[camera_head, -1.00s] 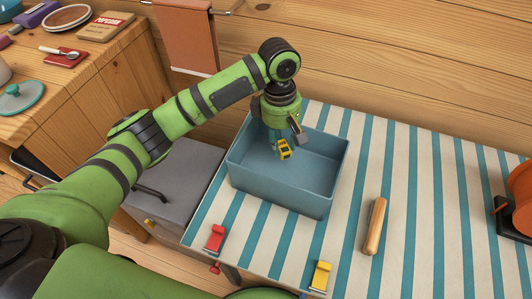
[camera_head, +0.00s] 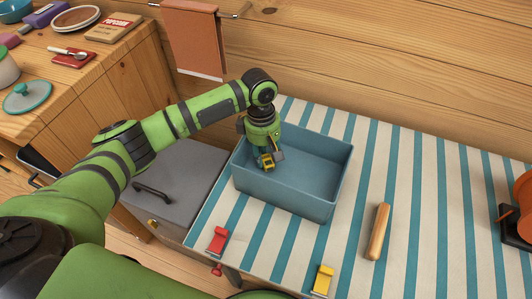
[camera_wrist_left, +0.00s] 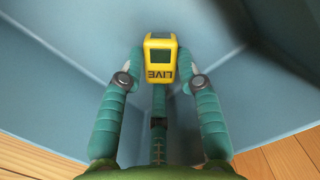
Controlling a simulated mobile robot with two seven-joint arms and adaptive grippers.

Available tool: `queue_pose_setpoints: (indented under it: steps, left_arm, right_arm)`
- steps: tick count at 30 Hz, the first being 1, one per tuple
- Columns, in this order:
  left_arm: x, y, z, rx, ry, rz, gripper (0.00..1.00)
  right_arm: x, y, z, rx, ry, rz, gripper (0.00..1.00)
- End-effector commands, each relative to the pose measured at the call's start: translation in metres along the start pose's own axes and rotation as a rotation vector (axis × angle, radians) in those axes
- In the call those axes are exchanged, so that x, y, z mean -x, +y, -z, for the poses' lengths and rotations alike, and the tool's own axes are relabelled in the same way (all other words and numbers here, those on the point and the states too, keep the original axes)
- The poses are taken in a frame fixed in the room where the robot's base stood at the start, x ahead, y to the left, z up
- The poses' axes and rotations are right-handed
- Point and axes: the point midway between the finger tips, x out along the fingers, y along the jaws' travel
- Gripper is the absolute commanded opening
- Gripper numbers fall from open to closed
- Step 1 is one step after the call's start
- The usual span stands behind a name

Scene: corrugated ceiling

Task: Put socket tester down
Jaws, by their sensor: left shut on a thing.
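The socket tester (camera_head: 267,161) is a small yellow block with a dark window. I cannot tell whether the tester touches the bin floor. The right gripper is not in view.
The bin stands on a striped cloth (camera_head: 400,180). A red clamp-like item (camera_head: 217,240), a yellow one (camera_head: 322,280) and a wooden rod (camera_head: 377,232) lie in front and to the right. An orange object (camera_head: 524,208) stands at the right edge. A wooden counter (camera_head: 100,75) is at left.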

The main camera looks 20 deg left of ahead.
Motion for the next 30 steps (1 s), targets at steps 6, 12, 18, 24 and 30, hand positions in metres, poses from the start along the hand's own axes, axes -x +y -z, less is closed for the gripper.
queue_pose_setpoints:
  steps: [6, 12, 18, 24, 30]
  left_arm:
    - [-0.002, 0.0, 0.0, 0.0, -0.001, 0.0, 0.58]
    - [-0.002, 0.0, 0.0, 0.0, 0.0, 0.0, 0.58]
    - [0.011, 0.001, 0.0, 0.0, 0.0, -0.002, 0.58]
    - [0.05, 0.001, 0.0, -0.001, 0.0, -0.004, 0.58]
    - [0.092, 0.001, 0.0, 0.001, -0.001, -0.003, 0.58]
  right_arm:
    - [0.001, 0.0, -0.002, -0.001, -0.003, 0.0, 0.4]
    - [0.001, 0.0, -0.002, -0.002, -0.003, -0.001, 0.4]
    - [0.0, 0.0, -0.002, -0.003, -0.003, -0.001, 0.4]
    - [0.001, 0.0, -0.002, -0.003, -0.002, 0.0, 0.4]
    - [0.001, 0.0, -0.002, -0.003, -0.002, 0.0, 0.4]
